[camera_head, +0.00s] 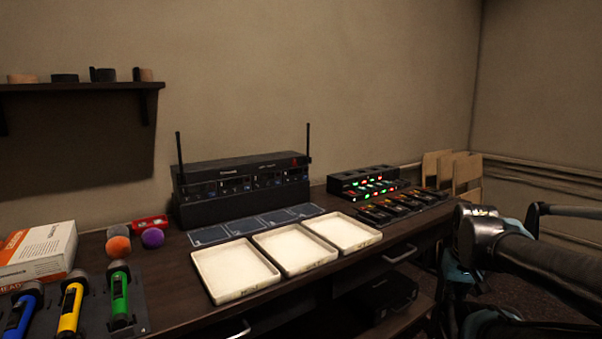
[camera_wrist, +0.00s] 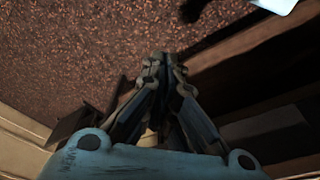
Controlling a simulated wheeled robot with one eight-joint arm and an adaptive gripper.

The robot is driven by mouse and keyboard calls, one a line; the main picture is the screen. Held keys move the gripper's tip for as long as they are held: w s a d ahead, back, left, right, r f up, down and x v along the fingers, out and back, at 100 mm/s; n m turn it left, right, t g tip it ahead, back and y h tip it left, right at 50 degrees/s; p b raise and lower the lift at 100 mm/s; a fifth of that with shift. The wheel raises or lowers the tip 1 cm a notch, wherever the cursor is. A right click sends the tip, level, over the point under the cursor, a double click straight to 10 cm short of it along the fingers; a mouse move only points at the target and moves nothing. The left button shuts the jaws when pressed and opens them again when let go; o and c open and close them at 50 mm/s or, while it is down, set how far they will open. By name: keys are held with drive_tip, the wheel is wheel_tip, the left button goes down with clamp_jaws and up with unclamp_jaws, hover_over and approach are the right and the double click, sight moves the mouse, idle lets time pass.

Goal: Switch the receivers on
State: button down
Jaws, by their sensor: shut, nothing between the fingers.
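The receivers are a black rack unit (camera_head: 243,188) with two upright antennas, at the back of the desk against the wall in the head view. Its front carries several small, dim bluish displays; its switches are too small to make out. My gripper shows in the wrist view (camera_wrist: 158,62), with its fingers together and nothing between them. It points down over the brown speckled floor, beside the desk. In the head view my arm is at the right, well away from the receivers, and the fingertips cannot be made out there.
Three white trays (camera_head: 237,292) lie along the desk's front, with dark blue cards (camera_head: 257,226) behind them. A charger with red and green lights (camera_head: 363,183) stands right of the receivers. Microphones (camera_head: 120,300) and a white-orange box (camera_head: 38,253) are at left. Wooden boards (camera_head: 467,174) lean at right.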

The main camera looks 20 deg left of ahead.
drive_tip(key=w+a+r+m+t+y, duration=0.1)
drive_tip(key=w+a+r+m+y, duration=0.1)
drive_tip(key=w+a, duration=0.4)
drive_tip(key=w+a+r+m+t+y, duration=0.2)
drive_tip(key=w+a+r+m+y, duration=0.1)
drive_tip(key=w+a+r+m, duration=0.2)
drive_tip(key=w+a+r+m+t+y, duration=0.1)
drive_tip(key=w+a+r+m+y, duration=0.2)
drive_tip(key=w+a+r, duration=0.4)
drive_tip(key=shift+w+a+m+t, duration=0.15)
drive_tip(key=shift+w+a, duration=0.1)
drive_tip(key=shift+a, duration=0.55)
drive_tip(key=shift+w+a+m+t, duration=0.1)
drive_tip(key=shift+w+a, duration=0.2)
drive_tip(key=shift+a, duration=0.45)
drive_tip(key=shift+w+a+m+t, duration=0.15)
drive_tip(key=shift+w+a, duration=0.1)
drive_tip(key=shift+a, duration=0.55)
drive_tip(key=w+a+r+m+t+y, duration=0.25)
drive_tip(key=w+a+r+m, duration=0.4)
drive_tip(key=a, duration=0.45)
drive_tip(key=m+t+y, duration=0.1)
drive_tip(key=m+y, duration=0.1)
drive_tip(key=m, duration=0.7)
approach(294, 169)
drive_tip(key=shift+x, duration=3.05)
drive_tip(key=shift+w, duration=0.2)
drive_tip(key=shift+w+a+f, duration=0.15)
drive_tip(key=shift+w+a, duration=0.15)
drive_tip(key=shift+a, duration=0.15)
